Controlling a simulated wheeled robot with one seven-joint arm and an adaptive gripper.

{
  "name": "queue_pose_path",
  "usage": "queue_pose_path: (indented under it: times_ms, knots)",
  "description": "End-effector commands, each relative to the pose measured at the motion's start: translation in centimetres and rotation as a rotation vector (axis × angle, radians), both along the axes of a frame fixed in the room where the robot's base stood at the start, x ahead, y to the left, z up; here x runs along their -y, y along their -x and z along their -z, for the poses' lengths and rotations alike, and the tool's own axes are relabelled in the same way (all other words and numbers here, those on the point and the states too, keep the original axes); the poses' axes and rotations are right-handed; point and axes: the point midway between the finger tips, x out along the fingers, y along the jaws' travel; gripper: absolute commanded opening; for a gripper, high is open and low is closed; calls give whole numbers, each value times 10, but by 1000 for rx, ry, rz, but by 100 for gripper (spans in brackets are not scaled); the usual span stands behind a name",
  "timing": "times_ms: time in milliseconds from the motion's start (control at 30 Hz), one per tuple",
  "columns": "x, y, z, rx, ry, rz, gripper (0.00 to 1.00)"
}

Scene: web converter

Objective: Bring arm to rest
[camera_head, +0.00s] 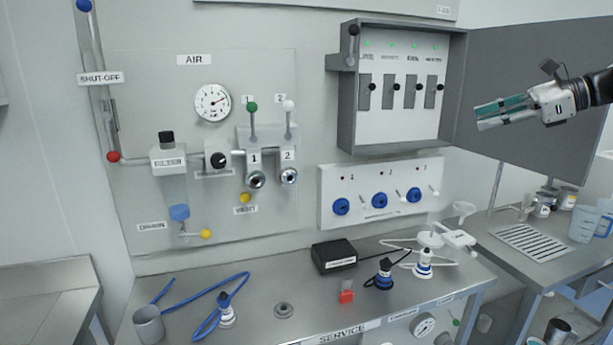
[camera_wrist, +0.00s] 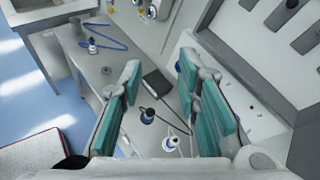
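My arm reaches in from the right edge of the head view. My gripper (camera_head: 480,116) points left, in front of the open grey door (camera_head: 530,75) of the breaker cabinet. In the wrist view my gripper (camera_wrist: 160,75) shows two teal-padded fingers with a clear gap between them. It is open and empty, above and away from the steel service bench (camera_head: 260,320). I cannot tell the exact distance between my gripper and the door.
The cabinet (camera_head: 403,85) holds several switches with green lights. Below it is a panel with blue sockets (camera_head: 379,200). The bench bears a black box (camera_head: 334,256), plugs (camera_head: 384,275), a blue hose (camera_head: 207,328) and a grey cup (camera_head: 149,323). A side counter (camera_head: 510,265) holds a jug (camera_head: 584,224).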

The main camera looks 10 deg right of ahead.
Motion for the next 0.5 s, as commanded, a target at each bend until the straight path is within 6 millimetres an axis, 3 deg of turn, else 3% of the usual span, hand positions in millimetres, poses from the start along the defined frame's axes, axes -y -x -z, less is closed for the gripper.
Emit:
queue_pose_path:
  times_ms: [33, 200, 367, 500]
  knots:
    - [-33, -1, -3, 2, 74, -39, 30]
    - [-116, 14, 8, 28, 339, -168, 30]
    - [-181, 49, 23, 78, 589, -317, 30]
    - [-224, 92, 40, 143, 807, -470, 30]
